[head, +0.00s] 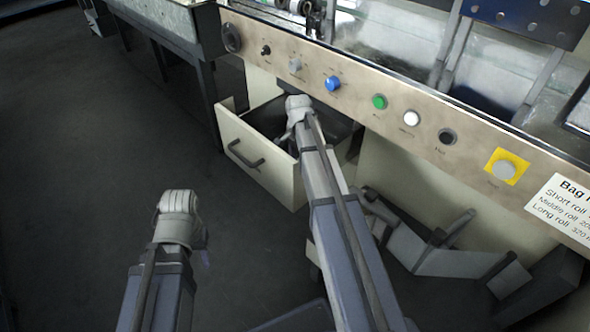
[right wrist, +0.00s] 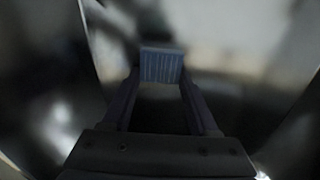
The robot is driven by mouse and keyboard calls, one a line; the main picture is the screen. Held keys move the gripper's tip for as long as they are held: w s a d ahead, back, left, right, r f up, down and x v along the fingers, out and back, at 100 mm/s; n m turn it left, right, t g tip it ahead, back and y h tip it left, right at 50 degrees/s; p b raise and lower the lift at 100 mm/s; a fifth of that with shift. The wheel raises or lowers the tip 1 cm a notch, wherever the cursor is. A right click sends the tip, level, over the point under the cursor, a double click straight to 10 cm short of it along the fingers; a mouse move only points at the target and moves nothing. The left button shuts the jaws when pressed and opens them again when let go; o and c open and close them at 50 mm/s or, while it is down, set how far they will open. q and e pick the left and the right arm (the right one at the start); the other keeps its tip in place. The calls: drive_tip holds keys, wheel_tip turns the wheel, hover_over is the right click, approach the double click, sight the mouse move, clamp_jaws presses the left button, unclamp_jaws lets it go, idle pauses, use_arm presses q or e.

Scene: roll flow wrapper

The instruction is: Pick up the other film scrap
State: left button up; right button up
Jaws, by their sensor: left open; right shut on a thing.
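My right gripper, at the fingers in the right wrist view (right wrist: 160,85), is shut on a small blue ribbed piece, which looks like a film scrap (right wrist: 162,66). In the head view my right arm reaches forward to the open drawer, and its wrist hides the fingers. My left gripper (head: 180,202) is in the lower left of the head view, over the dark floor, open and apart from the machine. I cannot make out another film scrap in either view.
The open cream drawer (head: 262,172) juts from under the machine's control panel (head: 305,72), which carries blue, green, white and black buttons and a yellow-backed knob. A table with dark legs (head: 180,62) stands at the upper left. The floor at left is clear.

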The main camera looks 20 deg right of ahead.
drive_tip(key=shift+r, duration=0.1)
wheel_tip(320, 180, up, 10)
drive_tip(key=p, duration=1)
